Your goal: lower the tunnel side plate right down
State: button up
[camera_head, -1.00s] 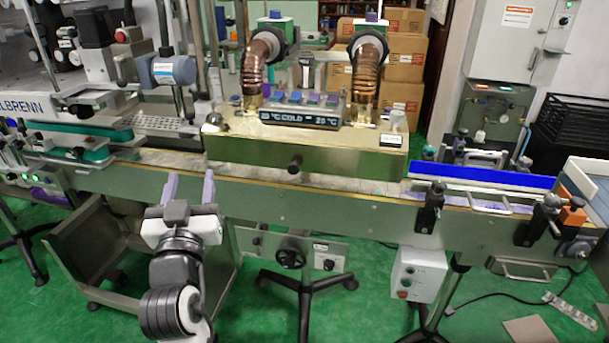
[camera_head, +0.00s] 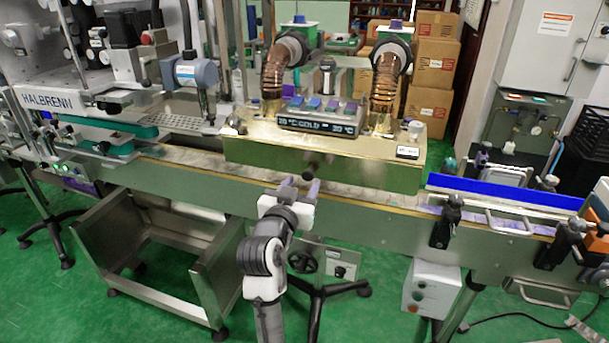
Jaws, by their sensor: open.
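The heat tunnel (camera_head: 320,128) stands over the conveyor, with a brass-coloured top, a display and two copper ducts. Its side plate (camera_head: 262,160) is the long greenish front panel, upright, with its lower edge above the belt. A dark round knob (camera_head: 308,174) sticks out near the plate's lower middle. My gripper (camera_head: 300,184) is open, with two purple-grey fingers pointing at the tunnel. The fingertips are just below and around the knob in the picture. I cannot tell whether they touch it. Nothing is seen held.
The conveyor (camera_head: 180,175) runs across the view below the tunnel. A blue guide rail (camera_head: 505,192) and black clamps (camera_head: 447,222) stand to the right. A steel trolley (camera_head: 150,262) is below left, and a grey control box (camera_head: 431,290) hangs below right.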

aim_at(307, 175)
jog(key=shift+x, duration=1.5)
grip_shut()
